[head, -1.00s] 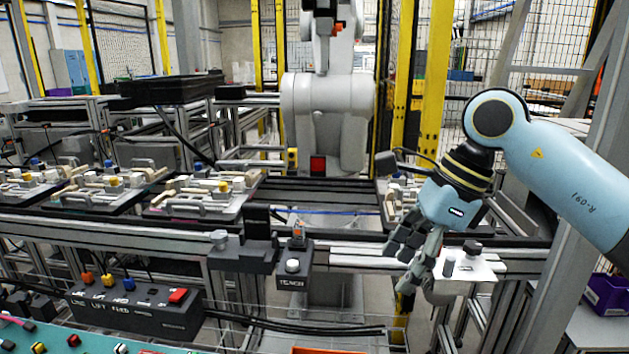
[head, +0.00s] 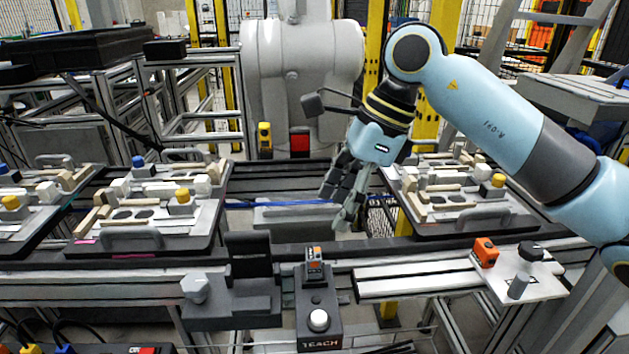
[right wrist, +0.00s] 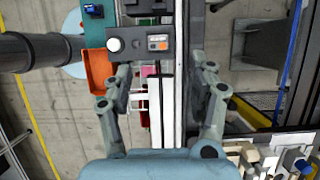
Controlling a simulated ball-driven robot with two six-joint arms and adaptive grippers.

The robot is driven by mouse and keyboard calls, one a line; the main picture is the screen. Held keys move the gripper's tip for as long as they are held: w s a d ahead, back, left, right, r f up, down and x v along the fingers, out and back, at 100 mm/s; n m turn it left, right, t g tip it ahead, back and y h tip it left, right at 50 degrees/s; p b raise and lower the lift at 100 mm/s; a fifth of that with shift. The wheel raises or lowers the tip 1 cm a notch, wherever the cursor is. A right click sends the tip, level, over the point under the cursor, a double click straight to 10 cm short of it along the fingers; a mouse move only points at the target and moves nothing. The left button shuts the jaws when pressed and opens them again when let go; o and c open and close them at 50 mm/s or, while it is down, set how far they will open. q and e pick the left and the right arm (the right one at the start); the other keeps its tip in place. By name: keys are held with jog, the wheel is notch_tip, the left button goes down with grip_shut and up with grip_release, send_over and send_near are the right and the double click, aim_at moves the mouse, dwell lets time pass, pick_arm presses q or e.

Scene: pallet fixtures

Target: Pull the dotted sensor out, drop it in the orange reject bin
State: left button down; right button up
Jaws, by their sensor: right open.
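An orange and dark sensor (head: 314,262) stands upright in the black TEACH box (head: 318,300), behind its white button. It also shows in the right wrist view (right wrist: 159,42). A second orange sensor-like block (head: 485,252) sits on a white plate (head: 535,285) to the right. I cannot make out dots on either. My right gripper (head: 337,208) is open and empty, above and behind the TEACH box, apart from both. In the right wrist view its fingers (right wrist: 166,75) are spread. The orange bin (right wrist: 97,72) shows in the right wrist view, beside the left finger. My left gripper is not seen.
Pallets with fixtures (head: 150,212) lie on the conveyor at left, and another pallet (head: 455,195) lies at right. A black upright bracket (head: 250,260) stands left of the TEACH box. A black knob (head: 530,251) and a grey post stand on the white plate.

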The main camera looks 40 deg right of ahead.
send_over(314, 253)
jog(key=s+d, duration=0.1)
jog(key=d, duration=0.1)
notch_tip(314, 253, down, 4)
jog(key=shift+s+a+f, duration=0.1)
jog(key=p+x, duration=0.1)
jog(key=x, duration=0.4)
jog(key=shift+w+a+f, duration=0.1)
jog(key=shift+w+f, duration=0.15)
jog(key=shift+f, duration=0.2)
jog(key=shift+c, duration=1.2)
jog(key=c, duration=0.9)
jog(key=o, duration=0.4)
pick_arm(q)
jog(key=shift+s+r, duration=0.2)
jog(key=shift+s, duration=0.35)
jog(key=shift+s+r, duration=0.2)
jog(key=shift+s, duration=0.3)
pick_arm(e)
grip_shut()
